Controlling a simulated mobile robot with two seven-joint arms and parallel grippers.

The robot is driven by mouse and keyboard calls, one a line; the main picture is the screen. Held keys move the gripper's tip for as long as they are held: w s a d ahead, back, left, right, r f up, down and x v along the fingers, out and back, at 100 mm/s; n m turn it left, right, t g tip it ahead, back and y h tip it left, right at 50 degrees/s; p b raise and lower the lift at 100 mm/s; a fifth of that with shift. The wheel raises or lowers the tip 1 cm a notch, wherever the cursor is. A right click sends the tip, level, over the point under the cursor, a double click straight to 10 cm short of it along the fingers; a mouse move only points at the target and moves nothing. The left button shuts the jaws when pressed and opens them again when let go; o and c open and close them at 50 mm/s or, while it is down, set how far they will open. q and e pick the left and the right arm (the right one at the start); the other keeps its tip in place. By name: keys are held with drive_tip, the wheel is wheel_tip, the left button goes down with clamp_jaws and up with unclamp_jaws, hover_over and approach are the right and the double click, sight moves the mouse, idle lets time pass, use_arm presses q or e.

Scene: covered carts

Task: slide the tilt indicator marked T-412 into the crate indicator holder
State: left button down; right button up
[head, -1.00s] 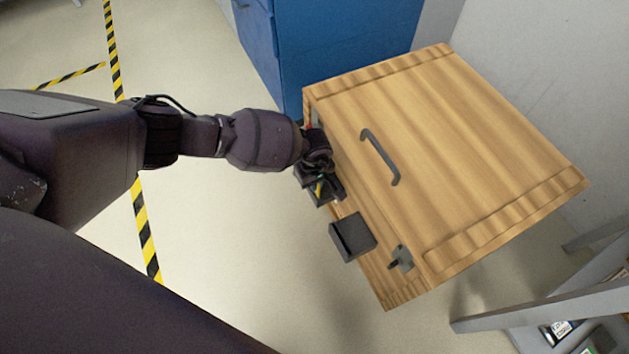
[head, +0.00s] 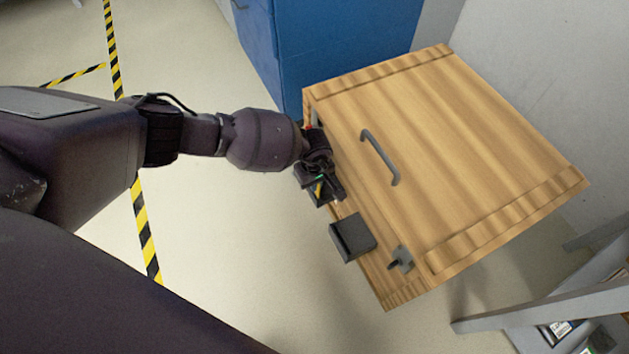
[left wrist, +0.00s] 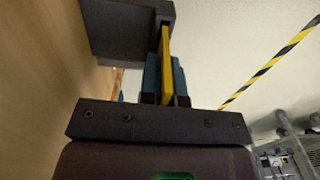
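A thin yellow piece, the tilt indicator (left wrist: 165,62), stands edge-on between the blue fingers of my left gripper (left wrist: 165,80) in the left wrist view. Its marking cannot be read. My left gripper (head: 322,188) is shut on it, close beside the crate's front in the head view. The dark indicator holder (head: 353,239) sits on the front of the wooden crate (head: 465,140), just below and right of the gripper. The holder (left wrist: 125,35) also shows ahead of the fingers. The indicator's far end overlaps the holder's right edge in the picture; whether they touch I cannot tell. My right gripper is out of view.
A grey handle (head: 380,157) is on the crate's lid and a grey latch (head: 401,260) is on its front, right of the holder. A blue cabinet (head: 330,45) stands behind. A grey rack (head: 555,305) is at lower right. The floor left of the crate is clear.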

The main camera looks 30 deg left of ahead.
use_arm(q)
drive_tip(key=shift+f, duration=0.15)
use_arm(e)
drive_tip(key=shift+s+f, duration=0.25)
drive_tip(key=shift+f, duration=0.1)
